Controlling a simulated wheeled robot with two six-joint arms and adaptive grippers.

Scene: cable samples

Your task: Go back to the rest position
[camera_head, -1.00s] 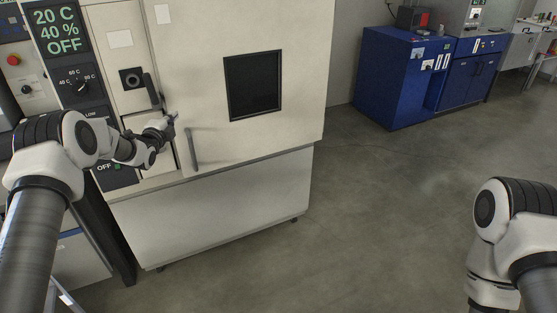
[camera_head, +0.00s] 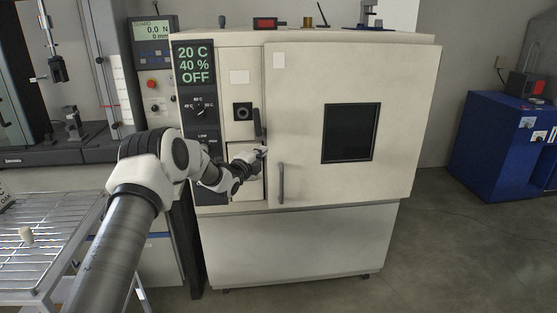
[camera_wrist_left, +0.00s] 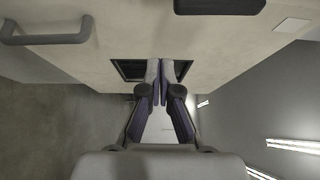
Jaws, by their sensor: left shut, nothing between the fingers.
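My left arm comes in from the left in the head view. Its gripper (camera_head: 262,152) is shut and empty, in front of the cream climate chamber (camera_head: 300,110), beside the dark upper handle and above the lower door handle (camera_head: 281,183). In the left wrist view the two fingers of this gripper (camera_wrist_left: 160,68) are together with nothing between them, and the chamber's door face (camera_wrist_left: 225,45) is beyond them. Whether the fingertips touch the door cannot be told. My right gripper is not in view.
A wire rack cart (camera_head: 60,225) with a small pale piece (camera_head: 26,235) stands at the left, near my arm. A testing machine (camera_head: 60,150) is behind it. A blue cabinet (camera_head: 490,150) stands at the right. The floor (camera_head: 450,260) at the right is clear.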

